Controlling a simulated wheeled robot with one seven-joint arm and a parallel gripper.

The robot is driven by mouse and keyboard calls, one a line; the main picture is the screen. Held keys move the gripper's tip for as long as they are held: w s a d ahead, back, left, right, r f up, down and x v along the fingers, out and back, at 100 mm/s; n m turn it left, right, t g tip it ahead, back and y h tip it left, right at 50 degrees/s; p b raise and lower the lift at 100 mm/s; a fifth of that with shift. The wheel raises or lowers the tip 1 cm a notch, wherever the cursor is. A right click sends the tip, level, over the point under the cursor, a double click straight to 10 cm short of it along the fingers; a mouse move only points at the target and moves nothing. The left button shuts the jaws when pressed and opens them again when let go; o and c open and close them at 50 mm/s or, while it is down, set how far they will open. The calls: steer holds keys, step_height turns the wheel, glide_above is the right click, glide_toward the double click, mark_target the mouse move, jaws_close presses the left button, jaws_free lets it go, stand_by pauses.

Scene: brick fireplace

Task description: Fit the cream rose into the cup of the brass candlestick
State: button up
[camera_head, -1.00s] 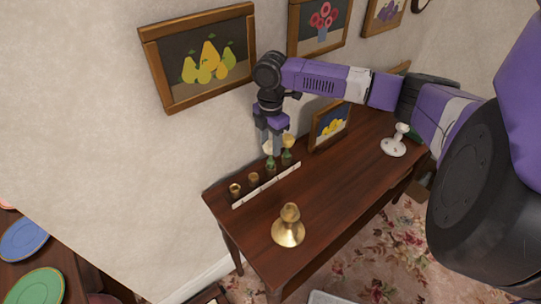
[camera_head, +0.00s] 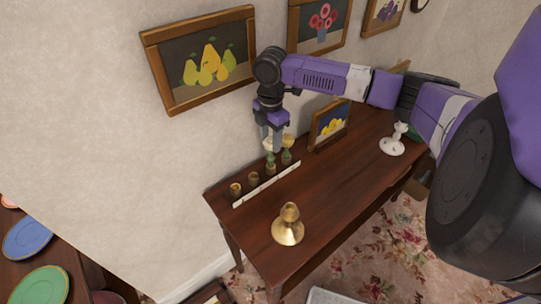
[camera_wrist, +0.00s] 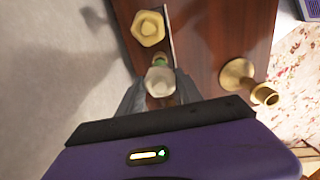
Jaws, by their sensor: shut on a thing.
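The cream rose (camera_wrist: 159,80) is between the two fingers of my gripper (camera_wrist: 160,92), which is shut on it. In the head view my gripper (camera_head: 272,142) points down at the row of small holders by the wall, with the pale rose head (camera_head: 267,143) partly hidden by the fingers. Its green lower part is at the holder row; I cannot tell whether it is clear of its holder. The brass candlestick (camera_head: 288,229) stands upright near the table's front left part, its cup on top. It also shows at the right in the wrist view (camera_wrist: 241,76).
A yellowish rose (camera_head: 288,142) stands right beside my gripper. Two small brass holders (camera_head: 236,189) stand to the left, behind a white strip (camera_head: 263,186). A framed lemon picture (camera_head: 330,125) and a white stand (camera_head: 392,146) are farther right. The table's middle (camera_head: 325,185) is clear.

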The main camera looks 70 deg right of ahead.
steer(key=shift+r, duration=0.15)
steer(key=shift+r+p, duration=0.95)
